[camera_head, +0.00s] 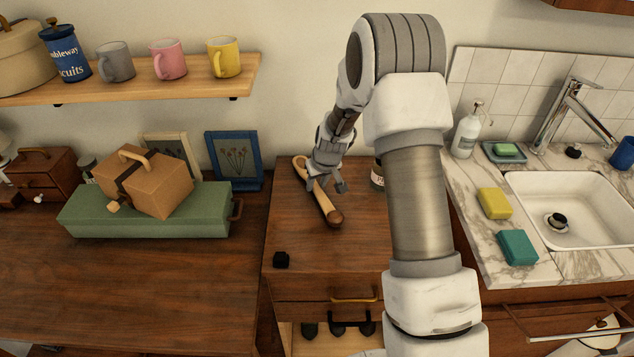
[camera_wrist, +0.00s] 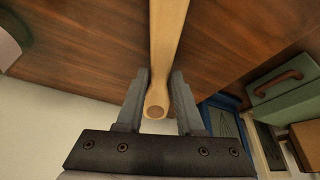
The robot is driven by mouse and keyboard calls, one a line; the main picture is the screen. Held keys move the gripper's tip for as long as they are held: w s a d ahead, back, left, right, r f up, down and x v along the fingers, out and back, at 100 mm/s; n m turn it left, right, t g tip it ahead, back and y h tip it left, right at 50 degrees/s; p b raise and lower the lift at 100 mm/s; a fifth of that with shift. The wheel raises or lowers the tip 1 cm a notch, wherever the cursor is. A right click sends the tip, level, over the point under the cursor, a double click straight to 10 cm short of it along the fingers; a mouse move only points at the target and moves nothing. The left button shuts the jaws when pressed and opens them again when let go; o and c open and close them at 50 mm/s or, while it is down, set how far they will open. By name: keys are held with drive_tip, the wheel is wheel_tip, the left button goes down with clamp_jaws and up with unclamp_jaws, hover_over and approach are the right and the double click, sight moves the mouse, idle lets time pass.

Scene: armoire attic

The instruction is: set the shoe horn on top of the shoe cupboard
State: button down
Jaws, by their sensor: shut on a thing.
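The shoe horn (camera_head: 325,203) is a long, light wooden piece with a darker near end. It lies along the top of the shoe cupboard (camera_head: 315,255), a brown wooden cabinet with a drawer and dark shoes below. My gripper (camera_head: 326,187) is over the cupboard top, shut on the shoe horn near its far end. In the wrist view, the shoe horn (camera_wrist: 168,35) runs between the fingers (camera_wrist: 160,78), with its rounded end close to the palm. I cannot tell whether it touches the cupboard top or is just above it.
A small black block (camera_head: 281,260) sits at the cupboard's front left, and a jar (camera_head: 377,176) is partly hidden behind my arm. A green box (camera_head: 150,220) with a brown case (camera_head: 146,183) stands left. The sink (camera_head: 575,205) is right. The cupboard's front middle is clear.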

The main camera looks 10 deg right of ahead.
drive_tip(key=shift+f+b, duration=0.6)
drive_tip(key=shift+f, duration=0.05)
drive_tip(key=shift+c, duration=2.3)
unclamp_jaws()
drive_tip(key=shift+r, duration=0.1)
drive_tip(key=s+a+f+p+v, duration=0.1)
drive_tip(key=s+v, duration=0.1)
drive_tip(key=v, duration=0.9)
drive_tip(key=s+a+f+p+v, duration=0.1)
drive_tip(key=s+v, duration=0.1)
drive_tip(key=v, duration=1)
drive_tip(key=s+f+p+v, duration=0.1)
drive_tip(key=s+v, duration=0.2)
drive_tip(key=v, duration=0.8)
drive_tip(key=s+r+m+p, duration=0.1)
drive_tip(key=s+r, duration=0.1)
drive_tip(key=s, duration=0.5)
drive_tip(key=s+r+m+t, duration=0.1)
drive_tip(key=s+r, duration=0.1)
drive_tip(key=s, duration=0.6)
drive_tip(key=shift+s+a+r+h+p, duration=0.15)
drive_tip(key=shift+s+r+h+p, duration=0.15)
drive_tip(key=shift+r+h+p, duration=0.1)
